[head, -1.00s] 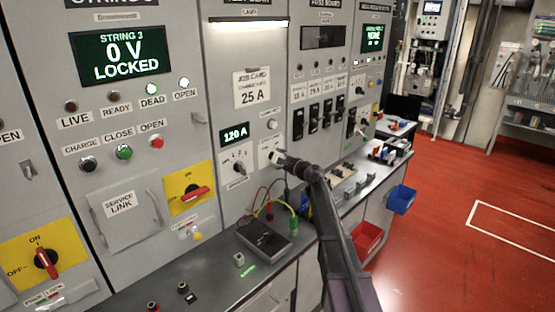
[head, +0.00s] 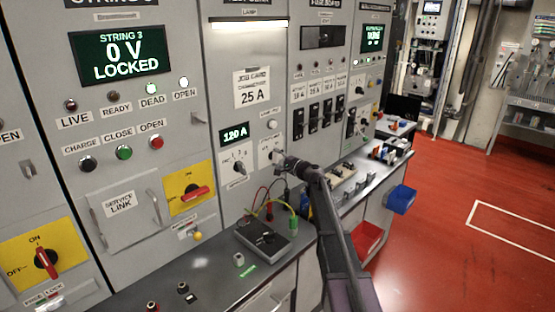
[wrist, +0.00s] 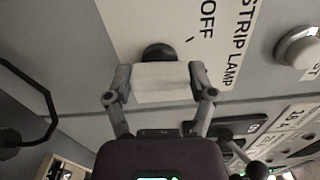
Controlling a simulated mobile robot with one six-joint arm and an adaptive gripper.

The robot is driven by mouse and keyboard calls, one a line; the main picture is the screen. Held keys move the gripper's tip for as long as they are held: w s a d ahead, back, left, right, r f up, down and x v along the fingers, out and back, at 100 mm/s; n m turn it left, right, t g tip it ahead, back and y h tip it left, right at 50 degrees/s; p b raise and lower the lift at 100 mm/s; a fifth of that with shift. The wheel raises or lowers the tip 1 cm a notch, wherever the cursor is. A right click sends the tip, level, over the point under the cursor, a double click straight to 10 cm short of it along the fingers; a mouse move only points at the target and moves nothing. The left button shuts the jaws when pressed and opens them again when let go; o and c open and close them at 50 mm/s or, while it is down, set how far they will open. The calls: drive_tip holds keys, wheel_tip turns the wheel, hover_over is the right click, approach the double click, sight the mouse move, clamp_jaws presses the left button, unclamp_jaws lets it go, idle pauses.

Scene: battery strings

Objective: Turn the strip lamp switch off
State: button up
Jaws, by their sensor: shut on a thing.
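The strip lamp switch sits on a white plate (wrist: 160,22) lettered "STRIP LAMP" and "OFF" in the wrist view. A dark round part (wrist: 158,52) shows at the plate, and a pale block (wrist: 160,82) lies in front of it between my fingers. My gripper (wrist: 160,78) is shut on this pale block, which looks like the switch's handle. In the head view my gripper (head: 281,160) is against the panel at the switch plate (head: 265,150) and hides most of the switch. The strip lamp (head: 248,22) above is lit.
A rotary knob (head: 239,167) is left of my gripper, below the 120 A display (head: 234,134). A round white button (head: 272,124) is just above. A dark meter (head: 264,237) with leads stands on the bench below. Black fuse switches (head: 313,119) are to the right.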

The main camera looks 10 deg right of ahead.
drive_tip(key=n, duration=0.7)
drive_tip(key=shift+w, duration=0.1)
idle(0.4)
drive_tip(key=o, duration=1.1)
drive_tip(key=shift+c, duration=0.2)
drive_tip(key=v, duration=1.2)
